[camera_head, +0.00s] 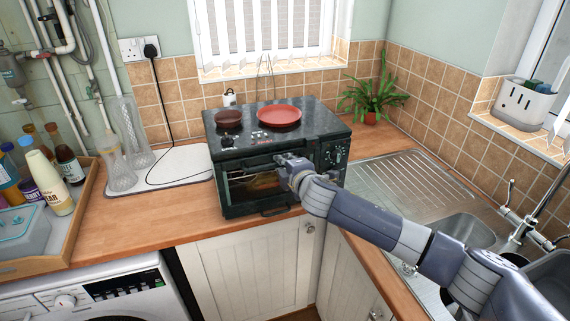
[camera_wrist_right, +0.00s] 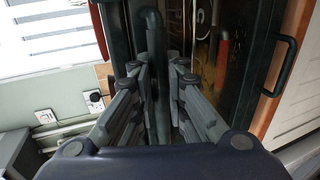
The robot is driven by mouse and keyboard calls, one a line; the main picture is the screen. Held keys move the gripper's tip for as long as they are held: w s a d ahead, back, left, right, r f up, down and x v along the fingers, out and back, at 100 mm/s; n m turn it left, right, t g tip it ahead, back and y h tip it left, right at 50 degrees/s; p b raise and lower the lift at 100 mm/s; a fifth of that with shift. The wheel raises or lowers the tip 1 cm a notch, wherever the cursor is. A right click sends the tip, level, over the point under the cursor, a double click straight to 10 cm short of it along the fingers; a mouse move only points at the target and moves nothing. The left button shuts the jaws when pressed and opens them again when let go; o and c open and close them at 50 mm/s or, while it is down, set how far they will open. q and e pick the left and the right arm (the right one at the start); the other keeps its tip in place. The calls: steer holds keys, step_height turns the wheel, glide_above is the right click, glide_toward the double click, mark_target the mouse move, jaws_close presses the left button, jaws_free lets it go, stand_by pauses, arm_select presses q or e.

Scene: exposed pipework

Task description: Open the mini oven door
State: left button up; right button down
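The mini oven (camera_head: 240,143) is a dark box on the wooden counter in the head view, with two hotplates on top. Its glass door (camera_head: 250,187) looks shut, and it also shows in the wrist view (camera_wrist_right: 205,45). My right gripper (camera_head: 284,168) is at the upper part of the door, near the right end of the door handle (camera_head: 245,174). In the wrist view, the fingers of my right gripper (camera_wrist_right: 161,68) are apart, with the dark handle bar (camera_wrist_right: 152,35) between them. Firm contact is not visible. My left gripper is out of view.
A lower handle (camera_head: 276,211) is under the door. A red plate (camera_head: 279,116) lies on the oven top. A potted plant (camera_head: 372,102) stands behind right, and the sink (camera_head: 464,232) is to the right. The counter (camera_head: 150,224) left of the oven's front is clear.

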steer(key=s+d+f+p, duration=0.1)
steer(key=s+f, duration=0.3)
steer(key=s, duration=0.4)
steer(key=shift+d, duration=0.8)
stand_by(0.4)
steer(key=c, duration=1)
jaws_free()
steer(key=shift+s+d, duration=0.1)
steer(key=shift+c, duration=0.2)
steer(key=shift+o, duration=0.4)
